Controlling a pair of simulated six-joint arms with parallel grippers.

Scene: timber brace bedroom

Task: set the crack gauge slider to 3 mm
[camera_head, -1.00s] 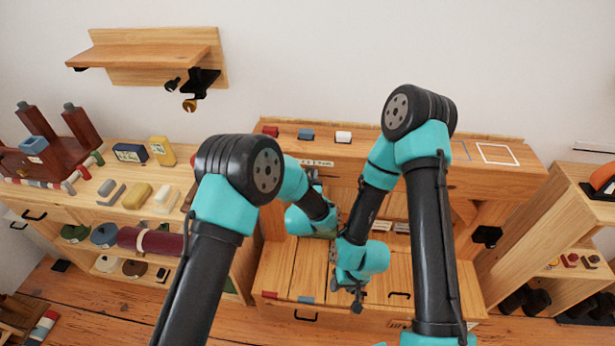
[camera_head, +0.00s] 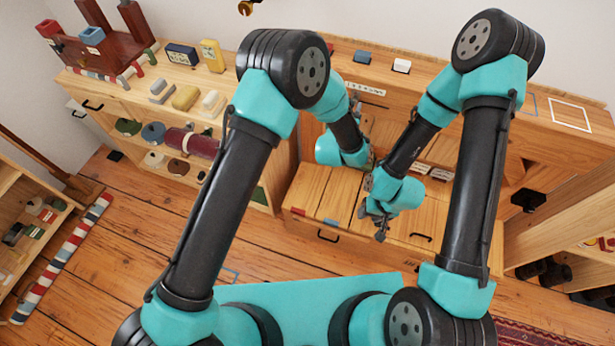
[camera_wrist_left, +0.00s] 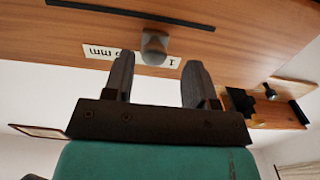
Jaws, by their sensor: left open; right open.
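The crack gauge shows in the left wrist view as a grey slider knob (camera_wrist_left: 154,45) on a wooden face, in front of a white scale label (camera_wrist_left: 102,52) that reads upside down. The knob covers the middle figures, so its setting cannot be read. My left gripper (camera_wrist_left: 160,62) is open, its fingers on either side of the knob near the tips, with no visible contact. In the head view the left gripper is mostly hidden by its own arm. A white scale strip (camera_head: 365,88) shows on the bench's upper front. My right gripper (camera_head: 381,232) is open and empty above the bench's lower top.
A dark slot (camera_wrist_left: 130,12) runs along the wood beyond the knob. Red, blue and white blocks, including a white block (camera_head: 401,66), sit on the bench's upper shelf. A side shelf (camera_head: 150,90) with several items stands left. A striped pole (camera_head: 62,258) lies on the floor.

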